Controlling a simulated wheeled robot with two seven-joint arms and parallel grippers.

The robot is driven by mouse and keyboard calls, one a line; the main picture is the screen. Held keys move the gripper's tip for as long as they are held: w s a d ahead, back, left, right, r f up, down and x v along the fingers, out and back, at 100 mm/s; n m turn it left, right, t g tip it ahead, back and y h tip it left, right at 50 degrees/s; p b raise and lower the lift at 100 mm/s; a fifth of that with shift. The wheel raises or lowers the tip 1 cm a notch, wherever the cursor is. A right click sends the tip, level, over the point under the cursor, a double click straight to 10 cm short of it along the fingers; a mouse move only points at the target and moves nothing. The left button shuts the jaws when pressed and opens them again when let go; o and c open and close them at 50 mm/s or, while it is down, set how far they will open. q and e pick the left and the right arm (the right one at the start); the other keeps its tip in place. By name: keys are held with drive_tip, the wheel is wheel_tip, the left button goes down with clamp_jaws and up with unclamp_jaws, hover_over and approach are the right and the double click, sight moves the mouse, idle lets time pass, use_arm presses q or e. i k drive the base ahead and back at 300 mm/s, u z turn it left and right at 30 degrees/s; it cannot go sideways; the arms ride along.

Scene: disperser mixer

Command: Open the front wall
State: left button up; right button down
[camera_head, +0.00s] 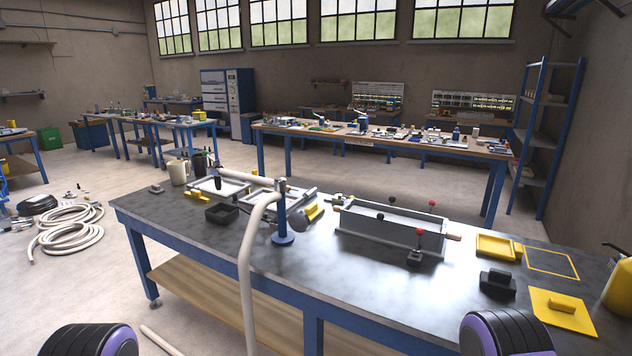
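A long grey metal box (392,222) stands on the dark-topped workbench, right of its middle. Its front wall (385,241) is a long upright panel facing me and looks closed. A red-knobbed lever (419,231) on a dark block stands at the right part of the front wall. Another red knob (432,203) is at the back right, and black knobs (380,216) show near the box's left half. Neither of my grippers is in view; only rounded black and purple parts of my arms show at the bottom edge.
The workbench (200,232) carries a blue stand (283,222) with a pale hose left of the box. A yellow tray (495,246), black block (497,282) and yellow plate (563,310) lie to the right. The bench top before the box is mostly clear.

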sight(438, 220)
drive_tip(key=u, duration=1.55)
drive_tip(key=i, duration=1.75)
drive_tip(key=z, duration=2.9)
